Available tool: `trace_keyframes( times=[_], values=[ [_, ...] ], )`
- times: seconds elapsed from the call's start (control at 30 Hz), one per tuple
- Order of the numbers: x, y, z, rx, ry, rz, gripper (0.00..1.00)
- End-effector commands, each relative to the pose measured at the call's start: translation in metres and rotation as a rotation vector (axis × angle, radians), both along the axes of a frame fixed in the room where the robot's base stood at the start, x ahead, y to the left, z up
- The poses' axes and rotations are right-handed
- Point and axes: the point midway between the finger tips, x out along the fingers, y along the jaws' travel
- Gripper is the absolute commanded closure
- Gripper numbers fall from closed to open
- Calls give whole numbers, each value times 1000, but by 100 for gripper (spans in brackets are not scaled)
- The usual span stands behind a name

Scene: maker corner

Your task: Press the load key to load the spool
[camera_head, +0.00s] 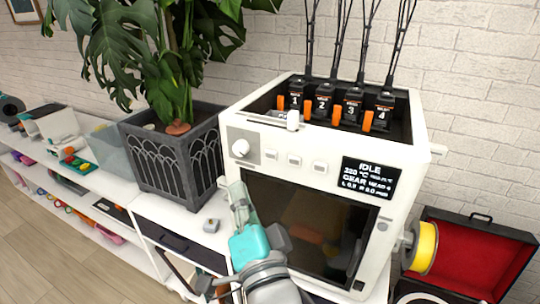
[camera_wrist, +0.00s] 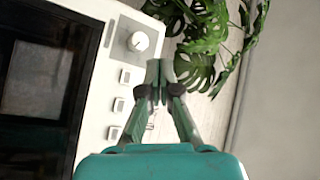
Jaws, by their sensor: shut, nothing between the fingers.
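The white printer (camera_head: 231,124) stands on the bench with a dark front window. Its front panel has a round knob (camera_head: 241,148) and a row of three small keys, among them the left key (camera_head: 271,154), the middle key (camera_head: 295,160) and the right key (camera_head: 320,167). I cannot read which is the load key. A yellow spool (camera_head: 424,247) sits on the printer's right side. The display (camera_head: 370,179) reads IDLE. My gripper (camera_head: 236,190) is shut and empty, below and left of the keys. In the wrist view my gripper (camera_wrist: 160,72) is beside the knob (camera_wrist: 138,41) and keys (camera_wrist: 125,76).
A potted plant (camera_head: 170,160) in a dark planter stands left of the printer. A small grey object (camera_head: 211,225) lies on the white shelf near my gripper. An open red-lined case (camera_head: 480,257) is at the right. Several numbered tool heads (camera_head: 325,102) sit in the printer's top.

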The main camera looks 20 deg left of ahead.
Motion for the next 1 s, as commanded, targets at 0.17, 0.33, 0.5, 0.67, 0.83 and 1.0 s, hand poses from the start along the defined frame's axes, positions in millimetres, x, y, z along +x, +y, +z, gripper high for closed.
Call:
trace_keyframes(
  times=[0.17,0.33,0.5,0.67,0.83,1.0],
  values=[
    [5,0,0,-1,0,-2,100],
    [21,-1,0,-1,0,-3,100],
    [42,-1,1,0,-1,-3,100],
    [62,-1,0,-1,-1,-3,100],
    [78,-1,0,-1,0,-2,100],
    [86,0,0,0,-2,-2,100]
  ],
)
